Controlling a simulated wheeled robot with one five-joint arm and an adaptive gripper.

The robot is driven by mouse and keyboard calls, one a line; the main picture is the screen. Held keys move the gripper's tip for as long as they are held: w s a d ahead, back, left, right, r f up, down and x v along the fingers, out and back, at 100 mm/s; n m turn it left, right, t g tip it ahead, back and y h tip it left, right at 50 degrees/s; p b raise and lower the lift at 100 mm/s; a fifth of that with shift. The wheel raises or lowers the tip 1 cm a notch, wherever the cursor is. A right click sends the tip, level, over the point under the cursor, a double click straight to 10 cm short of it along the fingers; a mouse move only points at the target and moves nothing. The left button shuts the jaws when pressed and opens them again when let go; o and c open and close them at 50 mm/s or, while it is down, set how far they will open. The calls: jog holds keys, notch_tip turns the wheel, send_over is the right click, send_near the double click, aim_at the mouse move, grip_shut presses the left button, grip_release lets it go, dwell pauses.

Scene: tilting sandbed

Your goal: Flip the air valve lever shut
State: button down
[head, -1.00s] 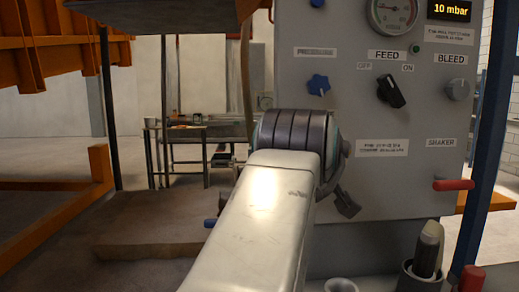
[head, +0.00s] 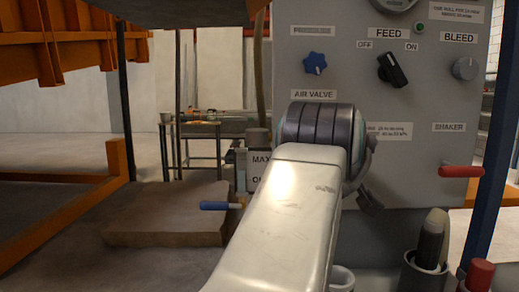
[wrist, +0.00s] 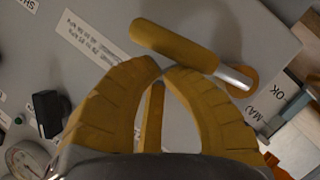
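The air valve lever (wrist: 175,45) shows in the wrist view as a rounded yellow handle on a chrome stem, pivoting at a round yellow hub on the grey panel. In the head view, the AIR VALVE label (head: 313,94) shows on the panel (head: 440,100) above my arm, which hides the lever and my fingers.
The panel carries a blue knob (head: 315,63), a black FEED switch (head: 391,69), a grey BLEED knob (head: 465,68) and a red SHAKER handle (head: 460,171). Holders with tools (head: 430,250) are at lower right.

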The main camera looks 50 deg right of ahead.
jog(key=shift+s+d+f+b, duration=0.15)
jog(key=shift+f+b, duration=0.1)
jog(key=shift+f, duration=0.15)
jog(key=shift+s+d+f+b, duration=0.1)
jog(key=shift+s+f+b, duration=0.1)
jog(key=shift+f, duration=0.25)
dwell(0.4)
